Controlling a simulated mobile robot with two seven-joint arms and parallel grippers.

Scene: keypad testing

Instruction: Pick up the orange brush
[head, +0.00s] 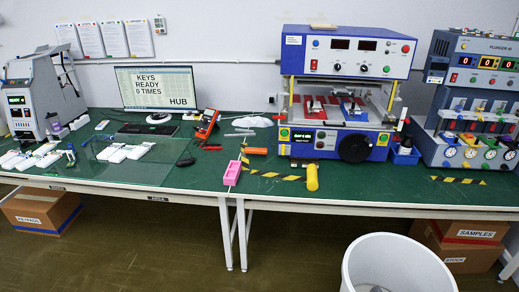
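A small orange object (256,150), which looks like the orange brush, lies on the green bench top left of the blue press machine. It is too small to make out bristles. A pink open box (232,173) sits in front of it at the bench's front edge. Neither of my grippers shows in the head view.
The blue press (345,95) stands to the right, with a yellow cylinder (312,178) at the bench edge before it. An orange meter (207,122) and a monitor (157,88) stand left. A white bin (397,265) is on the floor in front.

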